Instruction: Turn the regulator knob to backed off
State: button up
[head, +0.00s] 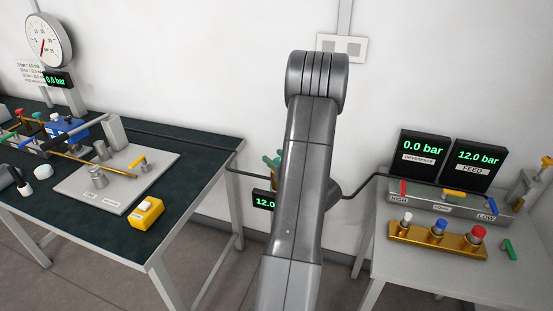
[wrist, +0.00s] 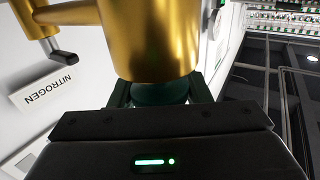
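The regulator knob (wrist: 160,92) is dark green and sits under a large gold regulator body (wrist: 150,40) in the wrist view. My gripper (wrist: 160,98) has one dark finger on each side of the knob, with no clear gap between fingers and knob. The knob's lower part is hidden behind the gripper body. In the head view my own arm covers the gripper and most of the regulator. A green part (head: 272,160) and a display reading 12.0 (head: 264,201) show just left of the arm.
A dark-topped bench (head: 190,175) with a gauge and fittings stands on the left. A grey table (head: 420,272) on the right holds two displays reading 0.0 bar (head: 418,147) and 12.0 bar (head: 479,157). A NITROGEN label (wrist: 50,89) is beside the regulator.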

jog(key=shift+f+b, duration=0.15)
jog(key=shift+b, duration=0.3)
jog(key=shift+n+g+y+b, duration=0.4)
jog(key=shift+y, duration=0.1)
jog(key=shift+s+a+n+g+y+b, duration=0.1)
jog(key=shift+n+g+y+b, duration=0.4)
jog(key=shift+n+g+y, duration=0.15)
jog(key=o, duration=0.9)
jog(key=shift+o, duration=0.2)
jog(key=b+v, duration=0.2)
jog(key=v, duration=1.1)
jog(key=shift+s+d+r, duration=0.2)
jog(key=shift+d+r, duration=0.05)
jog(key=shift+d, duration=0.1)
jog(key=shift+a, duration=0.1)
